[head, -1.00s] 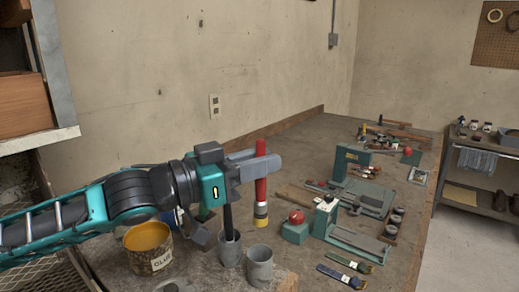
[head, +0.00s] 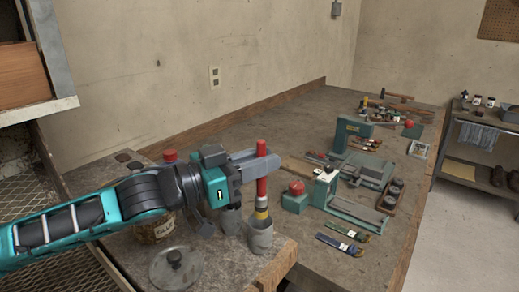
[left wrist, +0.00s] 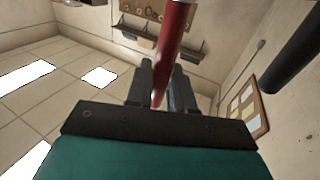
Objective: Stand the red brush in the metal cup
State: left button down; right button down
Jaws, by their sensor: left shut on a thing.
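The red brush (head: 262,186) is upright in the head view, with a yellow band near its lower end. My left gripper (head: 260,163) is shut on its red upper part. The grey metal cup (head: 261,239) stands directly below, near the bench corner. The brush's lower end is at the cup's mouth and overlaps the rim; how deep it sits is hidden. In the left wrist view the red shaft (left wrist: 172,45) rises between the fingers. The cup does not show there. My right gripper is not in view.
A second grey cup (head: 231,220) stands just left, partly behind my gripper. A jar (head: 155,231) and a glass lid (head: 176,268) are nearer left.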

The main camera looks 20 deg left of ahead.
aim_at(257, 183)
pick_arm(q)
notch_tip(257, 183, down, 2)
notch_tip(257, 183, down, 2)
jog(key=b, duration=0.3)
jog(key=shift+f, duration=0.55)
jog(key=c, duration=0.9)
grip_release()
